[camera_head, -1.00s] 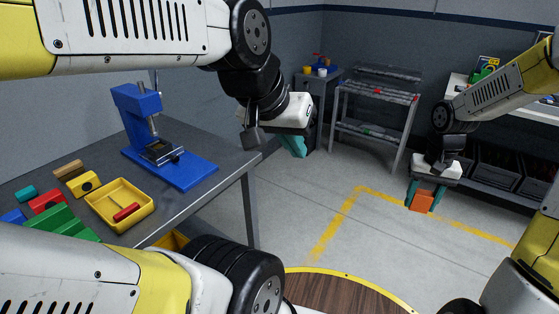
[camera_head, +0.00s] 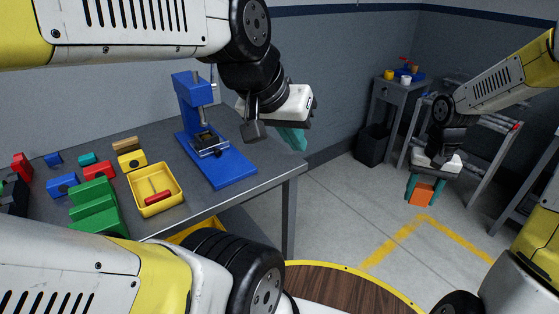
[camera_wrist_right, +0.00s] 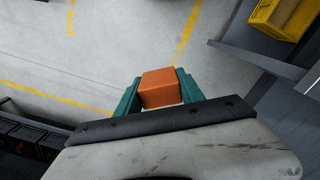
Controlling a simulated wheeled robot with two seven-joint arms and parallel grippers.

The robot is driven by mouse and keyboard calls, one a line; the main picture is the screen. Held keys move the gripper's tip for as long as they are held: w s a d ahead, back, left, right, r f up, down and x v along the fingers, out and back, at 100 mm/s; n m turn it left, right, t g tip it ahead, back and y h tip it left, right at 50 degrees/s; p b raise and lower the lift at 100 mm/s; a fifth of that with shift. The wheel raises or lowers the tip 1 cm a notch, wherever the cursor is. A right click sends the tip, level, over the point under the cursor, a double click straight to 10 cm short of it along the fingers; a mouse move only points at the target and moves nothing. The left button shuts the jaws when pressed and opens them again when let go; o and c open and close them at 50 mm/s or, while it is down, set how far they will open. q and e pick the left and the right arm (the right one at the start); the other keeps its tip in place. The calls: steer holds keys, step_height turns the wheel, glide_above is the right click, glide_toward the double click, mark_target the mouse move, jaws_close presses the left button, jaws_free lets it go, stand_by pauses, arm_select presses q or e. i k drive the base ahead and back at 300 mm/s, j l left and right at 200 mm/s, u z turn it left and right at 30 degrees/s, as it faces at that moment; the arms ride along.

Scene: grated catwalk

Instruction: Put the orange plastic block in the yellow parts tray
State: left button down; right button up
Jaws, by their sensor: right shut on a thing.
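The orange plastic block (camera_head: 423,193) is held between the teal fingers of my right gripper (camera_head: 424,188), above the floor at the right of the head view. The block (camera_wrist_right: 161,87) also shows between the fingers in the right wrist view. The yellow parts tray (camera_head: 173,204) sits on the grey table at the left, with a red piece (camera_head: 158,197) inside. My left gripper (camera_head: 293,138) is at the upper middle, beyond the table's right edge. Its fingers are partly hidden by its own body, so its opening is unclear.
A blue press (camera_head: 213,150) stands on the table (camera_head: 262,157) right of the tray. Open floor separates the table from a grey rack (camera_head: 470,150) at the right.

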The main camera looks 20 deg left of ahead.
mark_target(163, 183)
steer(key=i+u, duration=0.1)
steer(key=u, duration=0.35)
steer(key=i+l+u, duration=0.1)
steer(key=u, duration=0.35)
steer(key=i+u, duration=0.1)
steer(key=u, duration=0.35)
steer(key=l+u, duration=0.15)
steer(key=u, duration=0.3)
steer(key=i+l+u, duration=0.15)
steer(key=u, duration=0.25)
steer(key=i+l+u, duration=0.1)
steer(key=u, duration=0.3)
steer(key=i+l+u, duration=0.1)
steer(key=l+u, duration=0.15)
steer(key=u, duration=0.2)
